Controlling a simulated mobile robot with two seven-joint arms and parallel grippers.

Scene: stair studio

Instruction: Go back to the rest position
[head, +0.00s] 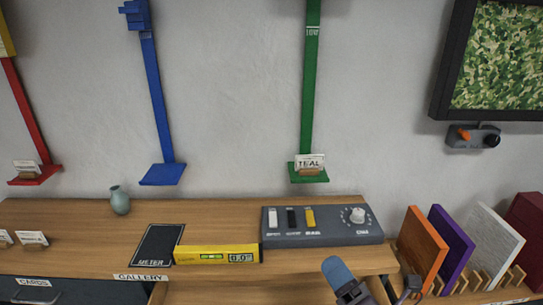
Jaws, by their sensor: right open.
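My right gripper (376,280) is at the bottom edge of the head view, right of centre, in front of the wooden desk's front edge. Its fingers are spread apart with nothing between them; one shows a blue-grey pad, and the other is small and dark. Most of the right arm is out of the frame. My left gripper is not in view.
The wooden desk (210,213) bears a grey control box (320,238), a yellow level (215,254), a dark METER mat (155,248) and a teal vase (120,200). Coloured panels (424,246) stand in a rack at right. A CARDS drawer (75,291) is at lower left.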

